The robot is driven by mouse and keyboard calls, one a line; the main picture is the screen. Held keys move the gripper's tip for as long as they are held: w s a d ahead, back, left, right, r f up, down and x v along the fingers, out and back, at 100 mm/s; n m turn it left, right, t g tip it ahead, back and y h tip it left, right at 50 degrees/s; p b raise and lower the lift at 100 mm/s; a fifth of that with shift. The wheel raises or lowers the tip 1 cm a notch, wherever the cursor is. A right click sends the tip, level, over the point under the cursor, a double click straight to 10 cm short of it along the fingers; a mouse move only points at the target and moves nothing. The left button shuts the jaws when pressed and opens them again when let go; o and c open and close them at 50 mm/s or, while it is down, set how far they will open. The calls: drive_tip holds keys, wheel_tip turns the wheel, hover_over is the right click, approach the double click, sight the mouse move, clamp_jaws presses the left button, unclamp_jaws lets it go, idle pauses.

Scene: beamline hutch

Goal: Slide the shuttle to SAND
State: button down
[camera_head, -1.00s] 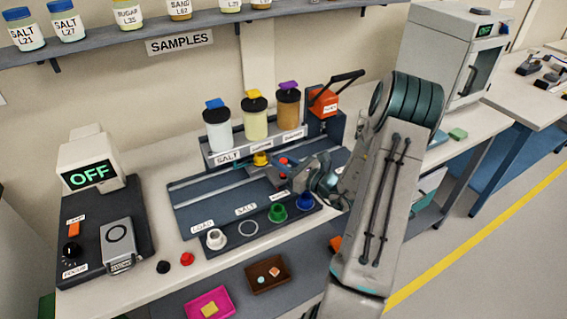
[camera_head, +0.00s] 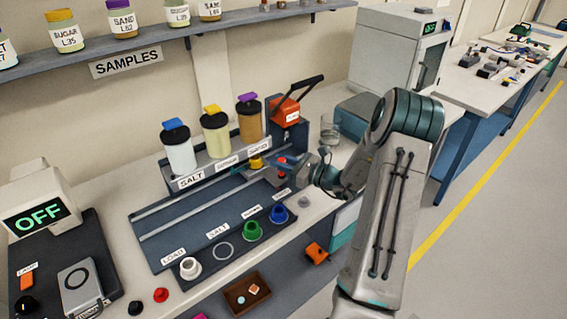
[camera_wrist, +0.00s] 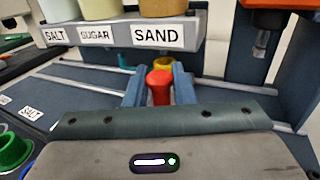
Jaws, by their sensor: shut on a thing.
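The shuttle (camera_head: 262,174) sits on the railed tray (camera_head: 170,237) under the dispenser row, with a yellow piece (camera_head: 256,162) on it. The yellow piece is below the SAND label (camera_head: 259,146), under the brown-filled hopper (camera_head: 249,120). My gripper (camera_wrist: 159,84) is shut on the shuttle's red knob (camera_wrist: 159,90), a blue finger on each side. In the wrist view the knob is slightly right of the SAND label's middle (camera_wrist: 157,36), and the yellow piece (camera_wrist: 164,63) is just behind it. My gripper hides part of the shuttle in the head view.
White (camera_head: 190,268), green (camera_head: 252,231) and blue (camera_head: 278,213) cups stand along the tray's front edge. An orange lever press (camera_head: 286,110) stands at the tray's right end. A clear beaker (camera_head: 330,132) is right of it.

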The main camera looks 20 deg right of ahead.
drive_tip(key=c, duration=1.4)
unclamp_jaws()
drive_tip(key=shift+c, duration=0.2)
drive_tip(key=shift+s+d, duration=0.1)
drive_tip(key=shift+s+d, duration=0.25)
drive_tip(key=shift+s, duration=0.05)
drive_tip(key=b+v, duration=0.2)
drive_tip(key=v, duration=1)
drive_tip(key=shift+s+d, duration=0.25)
drive_tip(key=shift+s, duration=0.05)
drive_tip(key=shift+a, duration=0.1)
